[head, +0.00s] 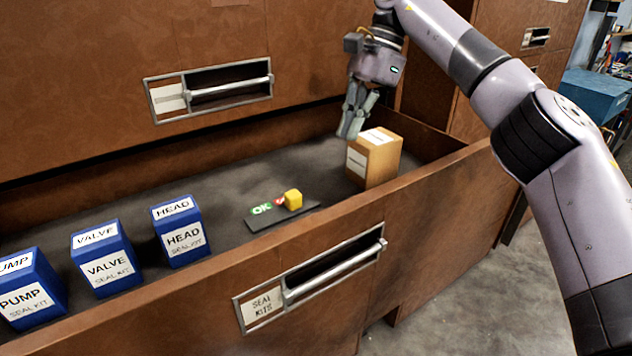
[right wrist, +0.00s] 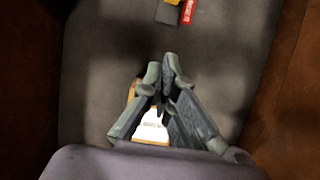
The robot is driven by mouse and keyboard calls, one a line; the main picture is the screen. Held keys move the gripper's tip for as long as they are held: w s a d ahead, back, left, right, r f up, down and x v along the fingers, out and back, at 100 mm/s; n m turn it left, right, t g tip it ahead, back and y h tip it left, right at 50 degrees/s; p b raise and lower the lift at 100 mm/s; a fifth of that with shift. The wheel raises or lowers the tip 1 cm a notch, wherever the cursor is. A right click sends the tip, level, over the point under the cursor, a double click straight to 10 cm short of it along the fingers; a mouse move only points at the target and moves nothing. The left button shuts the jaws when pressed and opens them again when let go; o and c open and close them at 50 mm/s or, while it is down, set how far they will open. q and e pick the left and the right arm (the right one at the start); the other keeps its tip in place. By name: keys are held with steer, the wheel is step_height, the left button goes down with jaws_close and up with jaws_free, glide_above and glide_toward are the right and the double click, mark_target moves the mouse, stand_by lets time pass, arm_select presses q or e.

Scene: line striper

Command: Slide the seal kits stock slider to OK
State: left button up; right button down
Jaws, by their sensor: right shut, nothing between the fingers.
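The stock slider is a flat dark plate (head: 282,217) on the floor of the open seal kits drawer (head: 420,185). A yellow knob (head: 293,200) sits towards its right part, with a green OK label (head: 261,208) to its left. A bit of red label shows beside the knob. In the right wrist view the knob (right wrist: 172,2) and a red label (right wrist: 188,12) show at the top edge. My right gripper (head: 348,130) is shut and empty, above the drawer, behind and to the right of the slider, pointing down. My left gripper is not in view.
A tan box with white labels (head: 381,160) stands near my right gripper; it shows partly behind the fingers in the right wrist view (right wrist: 150,128). Blue boxes HEAD (head: 183,242), VALVE (head: 108,270) and PUMP (head: 30,300) stand left. A closed drawer handle (head: 230,88) is above.

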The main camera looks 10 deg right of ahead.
steer(key=p, duration=0.2)
glide_toward(309, 204)
steer(key=f, duration=0.1)
steer(key=d+f, duration=0.1)
steer(key=f, duration=0.1)
steer(key=d+f, duration=0.1)
steer(key=shift+w+f, duration=0.2)
steer(key=shift+w, duration=0.05)
steer(key=a+p, duration=0.1)
steer(key=s+a+p, duration=0.1)
steer(key=a, duration=0.1)
steer(key=shift+s+a, duration=0.1)
steer(key=shift+a, duration=0.05)
steer(key=shift+s+a+f, duration=0.15)
steer(key=shift+a+f, duration=0.05)
steer(key=shift+a, duration=0.2)
